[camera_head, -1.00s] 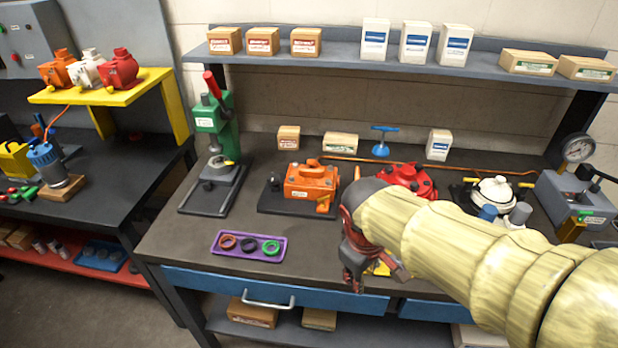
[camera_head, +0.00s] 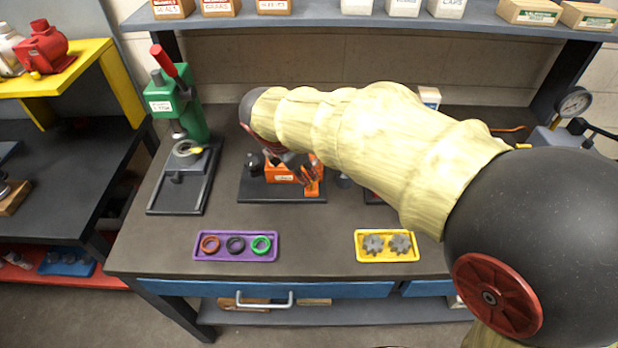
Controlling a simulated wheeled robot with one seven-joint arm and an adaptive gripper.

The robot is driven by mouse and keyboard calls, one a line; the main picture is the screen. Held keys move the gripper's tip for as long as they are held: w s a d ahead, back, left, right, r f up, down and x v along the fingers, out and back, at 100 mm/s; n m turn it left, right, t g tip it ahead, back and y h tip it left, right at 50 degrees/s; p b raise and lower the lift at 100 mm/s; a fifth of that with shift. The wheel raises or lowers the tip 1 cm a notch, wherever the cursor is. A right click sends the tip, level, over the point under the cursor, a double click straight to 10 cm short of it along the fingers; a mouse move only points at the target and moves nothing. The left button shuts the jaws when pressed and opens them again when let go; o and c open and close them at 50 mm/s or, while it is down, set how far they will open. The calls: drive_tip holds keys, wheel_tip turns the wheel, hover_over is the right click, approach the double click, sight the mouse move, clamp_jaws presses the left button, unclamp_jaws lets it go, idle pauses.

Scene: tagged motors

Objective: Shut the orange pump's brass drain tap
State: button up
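The orange pump (camera_head: 279,174) sits on a dark base plate (camera_head: 262,197) on the workbench, partly hidden by my arm and gripper. My gripper (camera_head: 305,174) hangs at the pump's right front, with its dark fingers pointing down. They overlap the pump in the picture; I cannot tell whether they touch it. An orange part (camera_head: 313,188) of the pump shows just beside and below the fingers. The brass drain tap cannot be made out clearly there. The fingers are too small and dark to show whether they are open.
A green press (camera_head: 180,110) stands to the left. In front lie a purple tray (camera_head: 200,254) with rings and a yellow tray (camera_head: 387,259) with gears. My arm covers much of the bench's right half. A shelf (camera_head: 330,22) with boxes runs above.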

sight(311, 181)
drive_tip(key=b+x, duration=0.2)
drive_tip(key=x, duration=0.5)
drive_tip(key=shift+f+b, duration=0.3)
drive_tip(key=shift+b, duration=0.1)
drive_tip(key=shift+r, duration=0.1)
drive_tip(key=shift+c, duration=0.5)
clamp_jaws()
